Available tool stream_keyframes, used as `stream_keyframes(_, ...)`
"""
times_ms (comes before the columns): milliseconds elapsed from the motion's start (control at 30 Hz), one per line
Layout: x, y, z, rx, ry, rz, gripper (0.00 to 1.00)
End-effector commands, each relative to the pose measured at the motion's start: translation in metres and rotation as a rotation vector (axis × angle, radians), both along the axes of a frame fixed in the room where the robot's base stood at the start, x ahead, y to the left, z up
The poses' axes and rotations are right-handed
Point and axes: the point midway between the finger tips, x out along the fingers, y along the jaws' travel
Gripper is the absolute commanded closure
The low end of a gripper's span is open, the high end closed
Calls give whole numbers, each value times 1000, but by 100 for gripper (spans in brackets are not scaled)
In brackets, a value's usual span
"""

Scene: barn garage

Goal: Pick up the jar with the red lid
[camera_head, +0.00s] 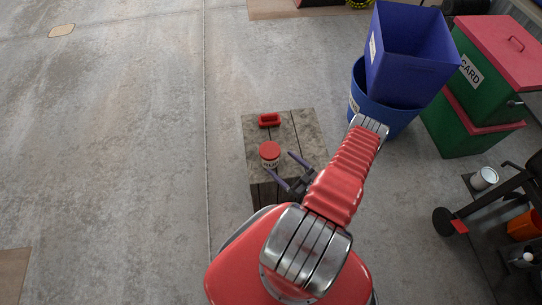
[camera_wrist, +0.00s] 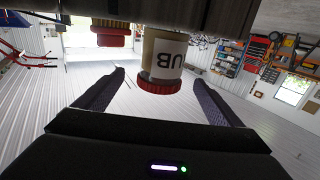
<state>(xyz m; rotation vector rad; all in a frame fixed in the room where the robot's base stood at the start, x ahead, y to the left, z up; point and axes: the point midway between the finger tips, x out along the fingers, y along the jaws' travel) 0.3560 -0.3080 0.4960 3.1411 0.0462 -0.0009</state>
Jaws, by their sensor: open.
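The jar (camera_head: 270,160) with the red lid stands upright on a wooden crate (camera_head: 307,128) in the head view. Its pale side carries a label with dark letters. In the wrist view the picture is upside down, and the jar (camera_wrist: 165,56) shows with its lid pointing down, between the two finger lines. My gripper (camera_head: 281,162) is open and empty, its fingertips close to the jar's near right side. My gripper's dark fingers (camera_wrist: 158,77) also show in the wrist view, one on each side of the jar. I cannot tell whether the tips reach past its near side.
A red object (camera_head: 269,120) with a handle-like shape lies behind the jar on the crate. Blue bins (camera_head: 412,50) stand at the back right, beside green boxes with red lids (camera_head: 470,122). A dark cart (camera_head: 500,205) is at the right.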

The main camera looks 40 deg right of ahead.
Motion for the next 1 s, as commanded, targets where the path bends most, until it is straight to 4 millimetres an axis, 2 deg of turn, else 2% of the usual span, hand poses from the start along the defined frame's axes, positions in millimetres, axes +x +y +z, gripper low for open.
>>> stream_keyframes(300,31,1,0,-1,-1,2,11)
stream_keyframes(767,35,2,0,0,-1,2,11)
stream_keyframes(1000,55,5,1,0,-1,6,11)
